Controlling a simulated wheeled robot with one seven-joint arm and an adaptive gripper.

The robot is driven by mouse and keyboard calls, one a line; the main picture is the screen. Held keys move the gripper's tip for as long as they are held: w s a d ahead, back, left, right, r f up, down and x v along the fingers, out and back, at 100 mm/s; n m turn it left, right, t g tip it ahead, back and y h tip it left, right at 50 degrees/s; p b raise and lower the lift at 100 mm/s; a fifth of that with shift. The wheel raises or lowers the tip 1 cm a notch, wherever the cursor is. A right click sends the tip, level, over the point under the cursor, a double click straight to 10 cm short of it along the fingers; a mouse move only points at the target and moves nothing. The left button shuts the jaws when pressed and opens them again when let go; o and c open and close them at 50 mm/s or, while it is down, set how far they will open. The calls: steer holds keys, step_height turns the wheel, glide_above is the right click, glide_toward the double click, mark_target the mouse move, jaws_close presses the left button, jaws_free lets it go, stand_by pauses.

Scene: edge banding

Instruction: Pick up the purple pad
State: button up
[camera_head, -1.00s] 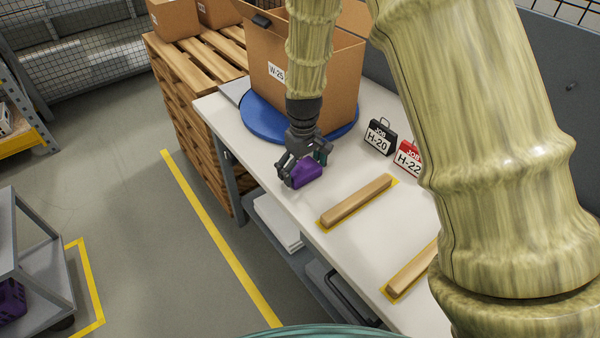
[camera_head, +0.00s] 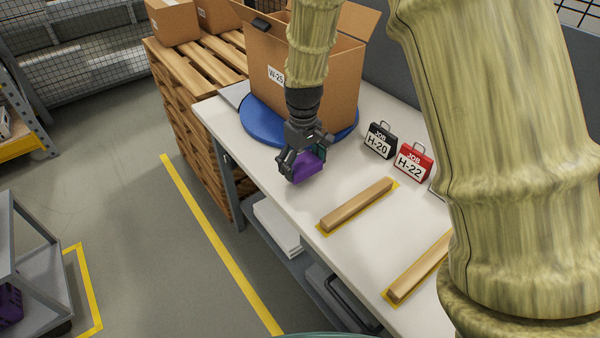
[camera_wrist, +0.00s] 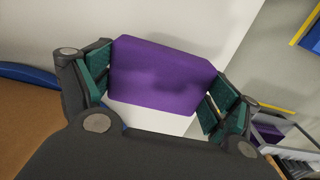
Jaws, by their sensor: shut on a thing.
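The purple pad (camera_head: 308,165) is a small block at the left part of the white table (camera_head: 345,255), in front of the blue round base. My gripper (camera_head: 303,160) is around it from above. In the wrist view the purple pad (camera_wrist: 160,75) lies between the two green-lined fingers of my gripper (camera_wrist: 160,88), which are shut on its two ends. White tabletop shows beyond and below the pad. I cannot tell for sure whether the pad is clear of the table.
An open cardboard box (camera_head: 335,75) stands on a blue disc (camera_head: 262,122) just behind my gripper. A black case (camera_head: 380,139) and a red case (camera_head: 413,161) stand to the right. Two wooden bars (camera_head: 357,204) lie on yellow marks. The table's left edge is close.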

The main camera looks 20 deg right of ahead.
steer(key=s+a+r+b, duration=0.1)
steer(key=s+a+b, duration=0.1)
steer(key=s+a, duration=0.6)
steer(key=s, duration=0.5)
steer(key=shift+s+a+r, duration=0.2)
steer(key=shift+s+r, duration=0.05)
steer(key=shift+s, duration=0.05)
steer(key=o, duration=0.4)
steer(key=shift+c, duration=0.2)
steer(key=c, duration=0.3)
steer(key=shift+c, duration=0.3)
